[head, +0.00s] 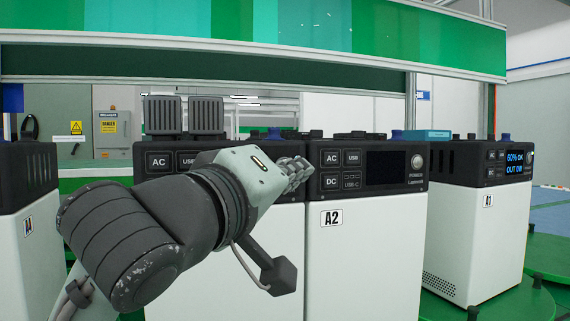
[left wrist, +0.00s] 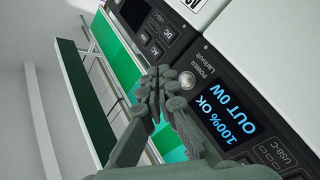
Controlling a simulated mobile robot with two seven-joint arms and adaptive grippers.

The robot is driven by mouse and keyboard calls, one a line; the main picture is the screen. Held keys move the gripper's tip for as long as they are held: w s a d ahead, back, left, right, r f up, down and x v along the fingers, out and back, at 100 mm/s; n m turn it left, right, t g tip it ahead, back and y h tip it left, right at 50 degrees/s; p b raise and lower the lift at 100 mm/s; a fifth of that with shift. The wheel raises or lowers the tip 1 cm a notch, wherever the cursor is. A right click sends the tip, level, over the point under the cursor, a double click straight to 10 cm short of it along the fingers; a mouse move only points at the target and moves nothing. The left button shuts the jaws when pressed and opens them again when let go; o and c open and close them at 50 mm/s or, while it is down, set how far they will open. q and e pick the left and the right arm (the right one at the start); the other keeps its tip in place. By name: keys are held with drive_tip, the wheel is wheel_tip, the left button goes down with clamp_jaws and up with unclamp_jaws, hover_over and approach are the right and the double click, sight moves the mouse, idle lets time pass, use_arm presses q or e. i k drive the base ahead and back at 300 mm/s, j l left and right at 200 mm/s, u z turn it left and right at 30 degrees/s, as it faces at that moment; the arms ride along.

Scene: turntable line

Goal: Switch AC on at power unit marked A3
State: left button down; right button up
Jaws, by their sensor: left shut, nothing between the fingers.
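A white power unit with a black top panel stands behind my left arm, between the units marked A4 and A2. My arm hides its mark. Its AC button (head: 159,161) shows at the panel's left end. In the left wrist view its lit display (left wrist: 227,116) reads 100% OK, OUT 0W, beside its round POWER button (left wrist: 188,80). My left gripper (head: 302,172) is shut and empty, in front of the border between this unit and A2. It also shows in the left wrist view (left wrist: 160,76), near the POWER button; contact cannot be told. My right gripper is not in view.
Unit A2 (head: 362,265) stands right with a dark display. Unit A1 (head: 477,225), its display lit, is farther right. Unit A4 (head: 30,235) is at the left edge. A green rail (head: 300,30) crosses above.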

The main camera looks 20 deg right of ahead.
sight(156, 162)
drive_tip(key=k, duration=1.5)
